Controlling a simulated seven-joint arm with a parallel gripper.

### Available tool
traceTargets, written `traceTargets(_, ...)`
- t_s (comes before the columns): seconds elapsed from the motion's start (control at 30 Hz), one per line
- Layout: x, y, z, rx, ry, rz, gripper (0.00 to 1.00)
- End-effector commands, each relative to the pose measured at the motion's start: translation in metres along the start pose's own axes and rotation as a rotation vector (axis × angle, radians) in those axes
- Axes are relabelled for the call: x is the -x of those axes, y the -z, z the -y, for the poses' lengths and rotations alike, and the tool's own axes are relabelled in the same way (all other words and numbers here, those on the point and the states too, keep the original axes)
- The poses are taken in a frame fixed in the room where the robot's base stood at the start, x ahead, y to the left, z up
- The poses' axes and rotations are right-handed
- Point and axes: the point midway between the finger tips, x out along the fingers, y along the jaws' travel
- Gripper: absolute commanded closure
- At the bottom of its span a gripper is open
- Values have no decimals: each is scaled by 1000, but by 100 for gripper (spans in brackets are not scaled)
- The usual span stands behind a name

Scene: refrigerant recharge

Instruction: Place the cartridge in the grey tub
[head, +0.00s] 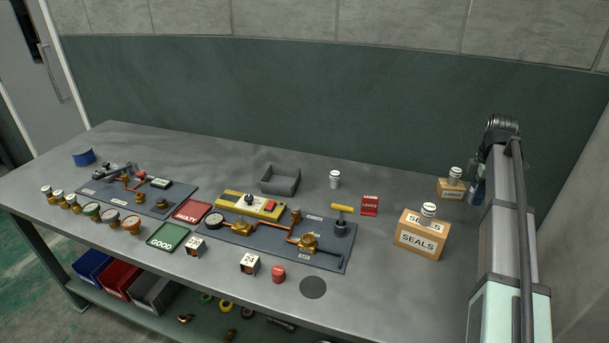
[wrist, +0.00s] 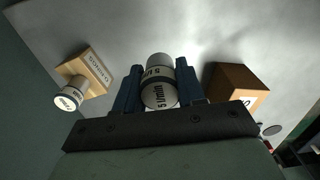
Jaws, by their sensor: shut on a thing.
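My gripper (wrist: 160,92) is shut on a white cartridge (wrist: 158,90) marked "5 l/min", which sits between the two blue fingers in the wrist view. In the head view my gripper (head: 477,189) is at the right of the bench, beside the cardboard boxes, partly behind my arm; the held cartridge is hidden there. The grey tub (head: 281,187) stands at the back middle of the bench, well to the left of my gripper. It is open-topped, and I see nothing in it.
Similar white cylinders stand on the SEALS box (head: 421,240), on a smaller box (head: 448,189) and on the bench (head: 335,180). A red LEVER block (head: 370,206) and a plate with a yellow-handled valve (head: 342,212) lie between. A yellow device (head: 240,205) is in front of the tub.

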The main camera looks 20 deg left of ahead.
Motion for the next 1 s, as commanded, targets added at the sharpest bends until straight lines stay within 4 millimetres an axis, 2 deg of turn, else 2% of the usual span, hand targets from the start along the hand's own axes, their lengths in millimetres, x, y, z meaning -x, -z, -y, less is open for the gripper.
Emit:
traceTargets(0.03,0,19,-2,25,0,0,95)
traceTargets(0.53,-5,200,-4,258,10,0,95)
traceTargets(1.0,-4,379,5,476,20,3,95)
